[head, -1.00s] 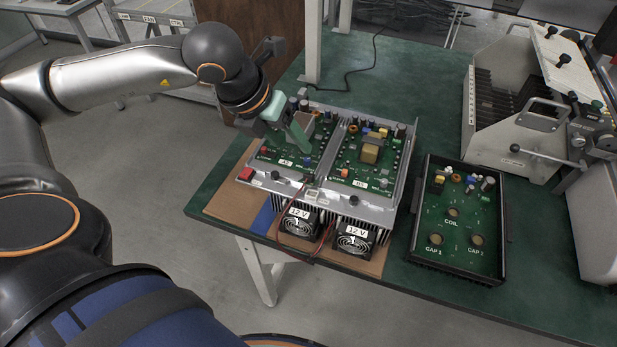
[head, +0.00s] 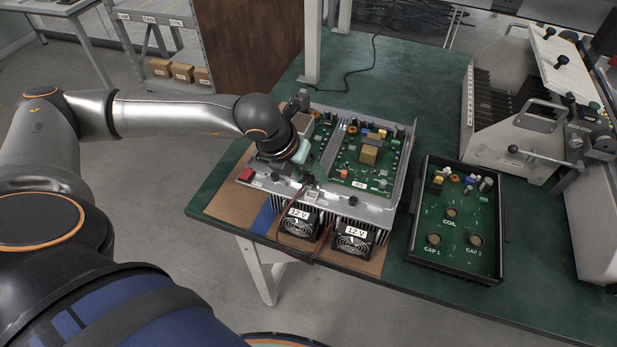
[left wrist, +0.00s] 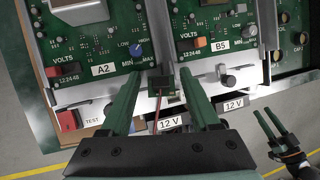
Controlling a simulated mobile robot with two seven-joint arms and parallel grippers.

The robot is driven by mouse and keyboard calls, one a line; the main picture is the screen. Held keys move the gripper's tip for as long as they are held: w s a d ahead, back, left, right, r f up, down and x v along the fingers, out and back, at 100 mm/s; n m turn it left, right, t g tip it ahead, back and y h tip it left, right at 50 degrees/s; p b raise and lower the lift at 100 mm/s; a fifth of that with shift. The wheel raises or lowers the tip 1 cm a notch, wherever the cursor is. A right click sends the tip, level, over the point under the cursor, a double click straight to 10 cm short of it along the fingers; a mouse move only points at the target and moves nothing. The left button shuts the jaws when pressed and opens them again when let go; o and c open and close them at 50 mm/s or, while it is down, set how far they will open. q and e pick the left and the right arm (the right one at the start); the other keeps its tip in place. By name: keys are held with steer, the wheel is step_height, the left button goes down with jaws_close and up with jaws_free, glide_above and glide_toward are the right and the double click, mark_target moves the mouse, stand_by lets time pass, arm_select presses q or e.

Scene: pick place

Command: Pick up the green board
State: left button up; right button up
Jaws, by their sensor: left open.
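Two green boards sit side by side in a silver metal chassis: the left one, labelled A2 (left wrist: 75,45), and the right one, labelled B5 (head: 368,158). A third green board (head: 455,220) lies in a black tray to the right, marked COIL, CAP 1 and CAP 2. My left gripper (head: 297,157) is over the front part of the left board and hides some of it. My right gripper (left wrist: 265,112) shows only there, fingers apart and empty.
Two 12 V fans (head: 352,239) with red and black wires are at the chassis front. A red switch (head: 245,174) is at its left corner. A slotted rack and lever machine (head: 515,110) stands at the back right.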

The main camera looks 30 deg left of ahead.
arm_select(q)
jaws_close()
stand_by(0.4)
